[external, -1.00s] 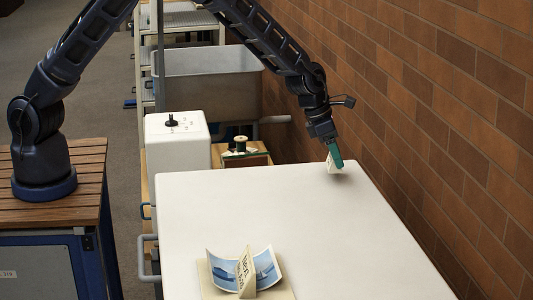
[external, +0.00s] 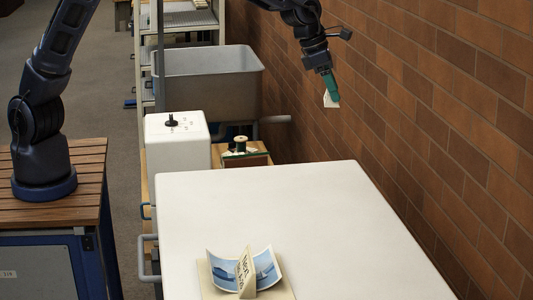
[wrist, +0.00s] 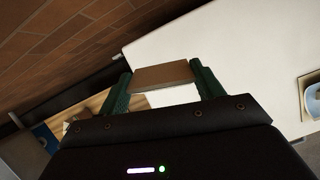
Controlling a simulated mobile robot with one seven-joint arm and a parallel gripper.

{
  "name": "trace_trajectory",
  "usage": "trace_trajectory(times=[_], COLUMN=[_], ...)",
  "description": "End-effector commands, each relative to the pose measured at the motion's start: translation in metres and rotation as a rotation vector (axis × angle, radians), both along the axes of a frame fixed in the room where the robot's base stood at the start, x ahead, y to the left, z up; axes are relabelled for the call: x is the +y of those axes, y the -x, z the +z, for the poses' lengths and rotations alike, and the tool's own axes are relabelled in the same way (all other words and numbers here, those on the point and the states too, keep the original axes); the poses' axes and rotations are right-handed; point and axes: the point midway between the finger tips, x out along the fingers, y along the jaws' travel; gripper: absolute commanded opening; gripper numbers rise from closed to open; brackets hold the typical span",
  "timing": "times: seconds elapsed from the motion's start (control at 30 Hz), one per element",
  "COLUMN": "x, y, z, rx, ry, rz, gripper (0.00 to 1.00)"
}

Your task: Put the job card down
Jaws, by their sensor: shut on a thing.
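My gripper (external: 331,90) is held up beside the brick wall, above the far right corner of the white table. Its green fingers are shut on a small pale card (external: 328,101), which I take to be the job card. In the wrist view the card (wrist: 162,75) spans between the two green fingertips, its near side brownish. A white surface shows just below it there. The white table (external: 290,215) lies below, apart from the card. Any writing on the card cannot be read.
A curved blue-and-white picture with a lettered wedge (external: 246,272) stands on a beige board at the table's front. A white box with a black knob (external: 177,140), a green spool (external: 240,145) and a grey bin (external: 208,85) are behind. The brick wall (external: 440,110) borders the right. Most of the tabletop is clear.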

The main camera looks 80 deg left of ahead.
Motion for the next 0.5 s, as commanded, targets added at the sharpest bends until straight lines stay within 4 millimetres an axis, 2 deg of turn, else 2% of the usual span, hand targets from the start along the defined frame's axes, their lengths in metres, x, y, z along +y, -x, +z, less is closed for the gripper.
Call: trace_trajectory(times=[0.27,0.5], x=[-0.001,-0.006], y=[0.062,0.126], z=[0.003,0.003], rx=[-0.001,-0.001], ry=[0.006,0.006], rz=[-0.298,-0.626], gripper=[0.45,0.45])
